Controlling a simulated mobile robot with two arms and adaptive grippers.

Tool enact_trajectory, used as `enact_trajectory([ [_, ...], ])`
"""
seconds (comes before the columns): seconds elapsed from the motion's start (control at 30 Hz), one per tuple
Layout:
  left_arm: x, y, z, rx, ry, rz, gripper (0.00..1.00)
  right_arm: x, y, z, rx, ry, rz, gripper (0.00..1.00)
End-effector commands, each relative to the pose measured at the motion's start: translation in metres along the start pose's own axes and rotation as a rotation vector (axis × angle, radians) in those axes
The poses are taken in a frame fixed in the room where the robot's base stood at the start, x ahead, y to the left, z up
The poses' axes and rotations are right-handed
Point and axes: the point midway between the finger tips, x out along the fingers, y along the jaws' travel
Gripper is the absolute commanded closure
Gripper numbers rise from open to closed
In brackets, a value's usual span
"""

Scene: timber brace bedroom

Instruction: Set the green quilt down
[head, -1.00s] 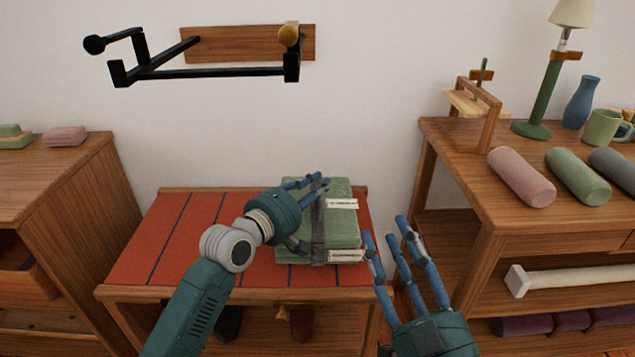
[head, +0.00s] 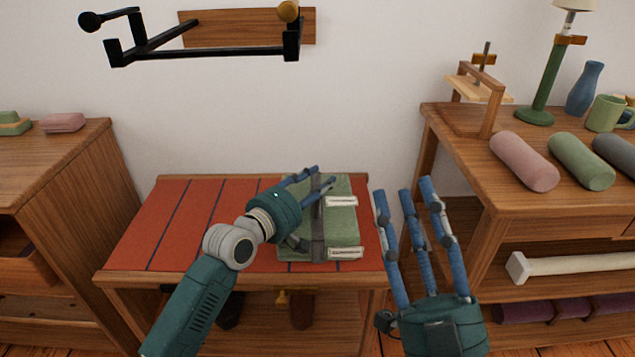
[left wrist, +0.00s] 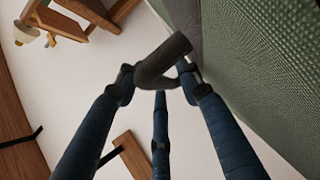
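The green quilt (head: 341,222) is a folded block with a grey strap and two white labels. It appears to rest flat on the right part of the red-topped wooden bench (head: 190,225). In the left wrist view the quilt (left wrist: 265,65) fills the right side, close beside the fingers; a dark curved part covers the fingertips, so contact is unclear. My right gripper (head: 408,195) is open and empty, right of the bench, fingers pointing up.
A black wall rack (head: 205,51) hangs above the bench. A wooden cabinet (head: 70,190) stands left. The right table (head: 470,185) holds rolls, a lamp (head: 545,85), a vase and a mug. The bench's left part is clear.

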Motion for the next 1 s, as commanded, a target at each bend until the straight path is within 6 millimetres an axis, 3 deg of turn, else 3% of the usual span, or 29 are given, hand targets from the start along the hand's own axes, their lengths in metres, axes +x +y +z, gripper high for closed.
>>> enact_trajectory([
  [0.37,-0.004,0.001,-0.001,0.000,0.001,0.002,0.63,0.001,0.000,0.003,-0.001,-0.018,0.001,0.60],
  [0.67,-0.041,0.002,-0.001,0.000,0.001,-0.001,0.63,-0.009,0.008,0.064,-0.012,-0.301,0.014,0.60],
  [1.0,-0.094,0.002,0.000,0.001,0.000,0.000,0.63,-0.050,0.018,0.132,-0.022,-0.655,0.034,0.60],
])
